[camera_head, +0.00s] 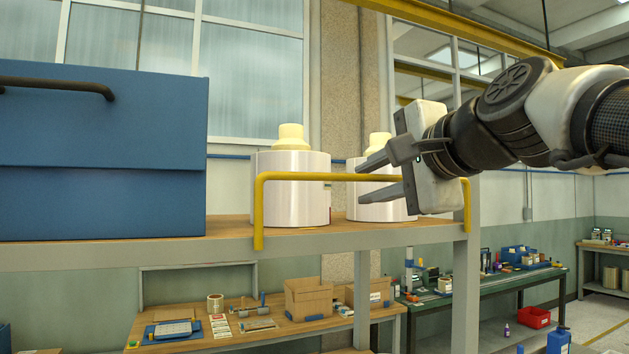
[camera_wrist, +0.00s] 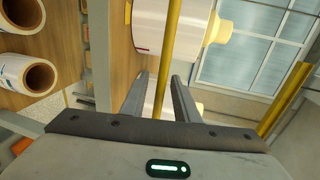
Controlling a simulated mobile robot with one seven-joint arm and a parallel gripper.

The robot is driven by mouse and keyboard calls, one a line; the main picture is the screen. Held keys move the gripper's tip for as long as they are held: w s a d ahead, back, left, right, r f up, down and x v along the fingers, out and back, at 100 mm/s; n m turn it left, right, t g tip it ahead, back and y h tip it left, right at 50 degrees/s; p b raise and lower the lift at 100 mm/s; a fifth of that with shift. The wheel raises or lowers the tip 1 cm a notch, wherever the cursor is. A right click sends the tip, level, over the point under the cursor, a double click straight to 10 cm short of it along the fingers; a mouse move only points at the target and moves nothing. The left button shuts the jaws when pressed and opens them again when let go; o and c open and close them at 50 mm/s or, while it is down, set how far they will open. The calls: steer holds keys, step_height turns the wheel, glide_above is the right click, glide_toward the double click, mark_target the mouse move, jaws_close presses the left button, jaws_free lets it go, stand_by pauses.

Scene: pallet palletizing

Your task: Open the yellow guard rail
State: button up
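The yellow guard rail (camera_head: 300,177) is a thin bent bar along the front edge of the shelf, with its ends bent down at left and right. It stands up in front of two white rolls. My gripper (camera_head: 359,183) is near the right half of the rail, with one finger above the bar and one below. In the wrist view the rail (camera_wrist: 172,45) runs between the two open fingers (camera_wrist: 159,76). The fingers look apart from the bar; contact cannot be told.
White rolls with cream cores (camera_head: 291,190) stand behind the rail. A blue drawer box (camera_head: 100,170) fills the shelf's left side. The shelf edge (camera_head: 200,252) and right post (camera_head: 466,285) are close to my gripper. Workbenches stand below.

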steer(key=shift+x, duration=0.95)
steer(key=shift+c, duration=0.3)
jaws_close()
stand_by(0.5)
